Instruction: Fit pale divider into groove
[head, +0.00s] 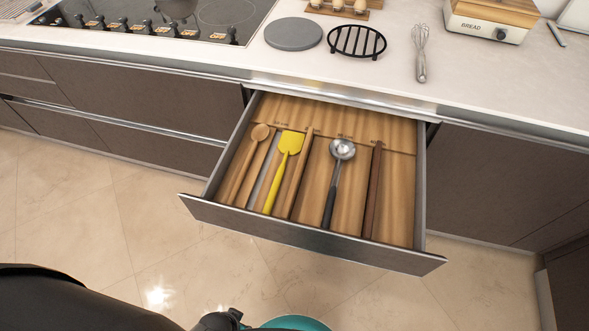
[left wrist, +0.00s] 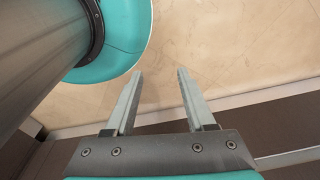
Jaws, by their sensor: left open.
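A light wood divider strip (head: 301,174) stands in the open drawer (head: 312,262), running front to back between a yellow spatula (head: 289,146) and a ladle (head: 341,151). I take it as the pale divider; whether it sits in a groove is too small to tell. A dark brown divider (head: 373,190) stands right of the ladle. A thin grey strip (head: 262,170) lies between a wooden spoon (head: 259,133) and the spatula. My left gripper (left wrist: 160,75) is open and empty above the floor, away from the drawer contents. My right gripper is out of view.
Above the drawer, the pale worktop (head: 385,75) holds a grey disc (head: 293,33), a black trivet (head: 356,41), a whisk (head: 421,55), a bread box (head: 487,22) and a hob (head: 205,18). The drawer's right compartment (head: 400,195) is empty. The tiled floor (head: 60,215) is clear.

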